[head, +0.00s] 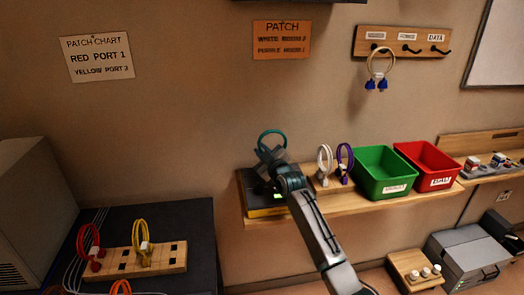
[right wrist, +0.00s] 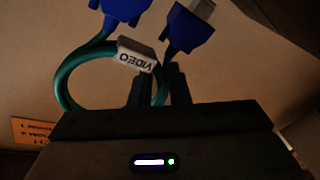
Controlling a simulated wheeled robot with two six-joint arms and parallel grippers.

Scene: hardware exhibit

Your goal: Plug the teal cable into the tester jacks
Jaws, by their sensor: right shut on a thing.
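The teal cable (head: 272,135) is a loop held above the left end of the wall shelf. In the right wrist view the teal cable (right wrist: 68,75) has two blue plugs (right wrist: 188,32) and a white tag reading VIDEO (right wrist: 136,55). My right gripper (head: 268,158) is shut on the cable; its dark fingers (right wrist: 160,85) sit close beside the tag. A black and yellow box (head: 262,212), apparently the tester, stands on the shelf below the gripper. A green light shows on it. My arm partly covers it, and I cannot make out its jacks. My left gripper is not in view.
White (head: 324,160) and purple (head: 345,160) cables stand on the shelf right of my arm. Green (head: 384,174) and red (head: 428,166) bins sit further right. A hook rack (head: 402,42) holds a cable with blue plugs. Lower left, a wooden block (head: 120,262) holds red and yellow cables.

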